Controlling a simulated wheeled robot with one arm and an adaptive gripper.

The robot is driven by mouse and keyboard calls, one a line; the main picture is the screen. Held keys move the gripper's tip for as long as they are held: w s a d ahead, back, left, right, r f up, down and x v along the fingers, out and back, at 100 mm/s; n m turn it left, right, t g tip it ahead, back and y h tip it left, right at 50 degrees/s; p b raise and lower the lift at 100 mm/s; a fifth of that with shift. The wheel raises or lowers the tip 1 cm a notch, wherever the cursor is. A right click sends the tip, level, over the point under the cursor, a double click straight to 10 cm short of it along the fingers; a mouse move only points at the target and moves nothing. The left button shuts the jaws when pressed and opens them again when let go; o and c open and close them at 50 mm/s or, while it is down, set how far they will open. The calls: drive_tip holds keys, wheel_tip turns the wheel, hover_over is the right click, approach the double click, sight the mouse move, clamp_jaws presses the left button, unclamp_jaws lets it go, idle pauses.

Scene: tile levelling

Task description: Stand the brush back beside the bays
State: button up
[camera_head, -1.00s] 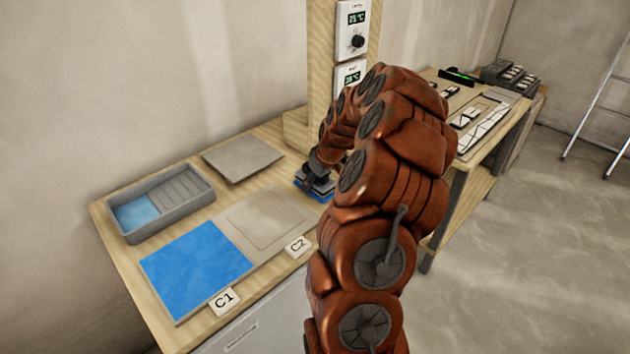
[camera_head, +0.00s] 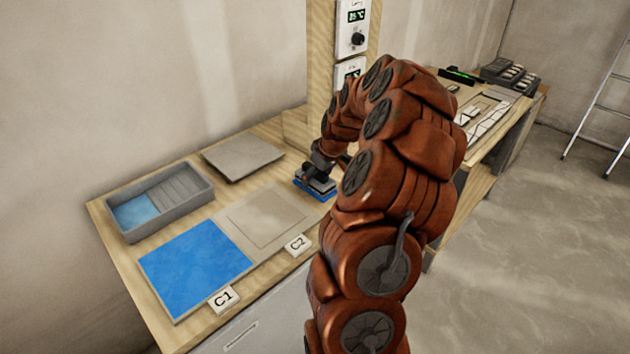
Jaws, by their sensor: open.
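The brush (camera_head: 316,188), a dark grey block with a blue base, stands on the wooden bench just right of bay C2. Bay C1 (camera_head: 195,265) is covered in blue. Bay C2 (camera_head: 262,220) is bare grey with a paler square outline. My gripper (camera_head: 315,176) is open, right at the top of the brush. Its fingers are small and dark here, so I cannot tell whether they still touch the brush. My arm hides the bench to the right of it.
A grey tray (camera_head: 160,202) with blue liquid and a ribbed slope stands at the back left. A flat grey slab (camera_head: 243,156) lies behind bay C2. A wooden post (camera_head: 321,90) with wall units rises behind my gripper. A second bench (camera_head: 490,145) holds tiles.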

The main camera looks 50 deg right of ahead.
drive_tip(key=b+v, duration=0.2)
drive_tip(key=v, duration=0.8)
drive_tip(key=shift+f, duration=0.1)
drive_tip(key=s+a+r+n+g+y, duration=0.1)
drive_tip(key=s+a, duration=0.1)
drive_tip(key=a, duration=1)
drive_tip(key=s+a+r+n+g, duration=0.1)
drive_tip(key=a, duration=1.1)
drive_tip(key=s+a+f+g, duration=0.1)
drive_tip(key=s+a, duration=0.3)
drive_tip(key=s, duration=0.3)
drive_tip(key=s+a+f+m+g, duration=0.1)
drive_tip(key=s+a+f, duration=0.1)
drive_tip(key=s+a, duration=0.3)
drive_tip(key=s+a+f+g+h, duration=0.1)
drive_tip(key=s+a, duration=0.3)
drive_tip(key=s, duration=0.7)
drive_tip(key=shift+a+f+m+g, duration=0.2)
drive_tip(key=shift+m+g, duration=0.2)
drive_tip(key=shift+g, duration=0.2)
